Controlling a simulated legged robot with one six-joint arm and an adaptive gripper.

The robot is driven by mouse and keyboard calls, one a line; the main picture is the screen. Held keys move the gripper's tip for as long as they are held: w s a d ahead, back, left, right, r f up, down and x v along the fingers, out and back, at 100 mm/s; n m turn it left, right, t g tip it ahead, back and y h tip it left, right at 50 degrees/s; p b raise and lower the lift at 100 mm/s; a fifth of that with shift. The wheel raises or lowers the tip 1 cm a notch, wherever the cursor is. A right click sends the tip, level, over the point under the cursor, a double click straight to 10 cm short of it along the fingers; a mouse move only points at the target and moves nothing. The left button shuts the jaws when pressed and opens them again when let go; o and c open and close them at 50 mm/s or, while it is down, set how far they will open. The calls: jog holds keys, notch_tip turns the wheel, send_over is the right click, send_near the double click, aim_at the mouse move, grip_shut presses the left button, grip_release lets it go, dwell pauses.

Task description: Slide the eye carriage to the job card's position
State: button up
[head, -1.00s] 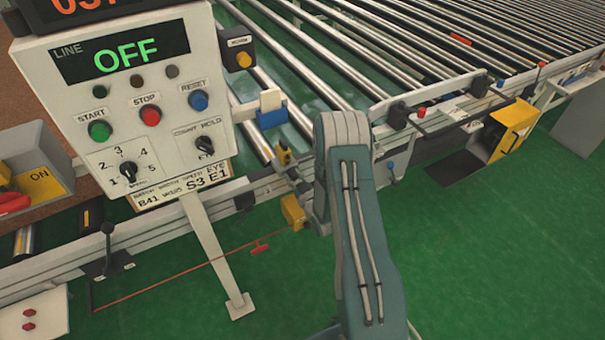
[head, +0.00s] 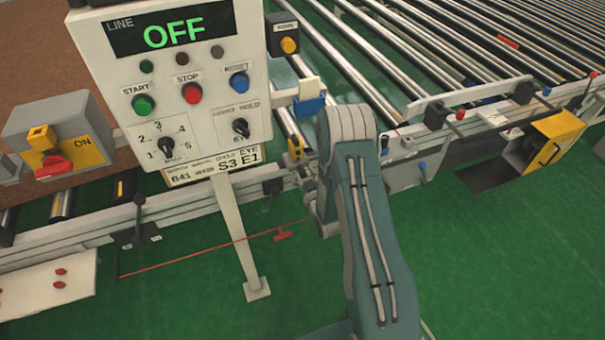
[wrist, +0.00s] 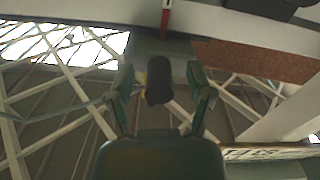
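In the wrist view my gripper (wrist: 160,72) is open, with a finger on each side of a dark rounded knob (wrist: 158,88). A little yellow shows beside the knob, which may belong to the eye carriage; I cannot tell whether the fingers touch it. In the head view my arm hides most of my gripper beside the rail. A small yellow-and-black part (head: 295,150) shows at the rail, left of my arm. The job card (head: 212,168) under the control panel reads S3 and E1 under speed and eye.
The control panel (head: 190,110) stands left of my arm on a white post (head: 238,235); its display reads OFF. A red cord (head: 205,258) runs low along the front. The roller conveyor (head: 400,50) lies behind. A yellow box (head: 550,140) is at right. Green floor (head: 500,260) is open at right.

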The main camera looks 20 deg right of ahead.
jog(key=s, duration=1.2)
jog(key=shift+d, duration=0.2)
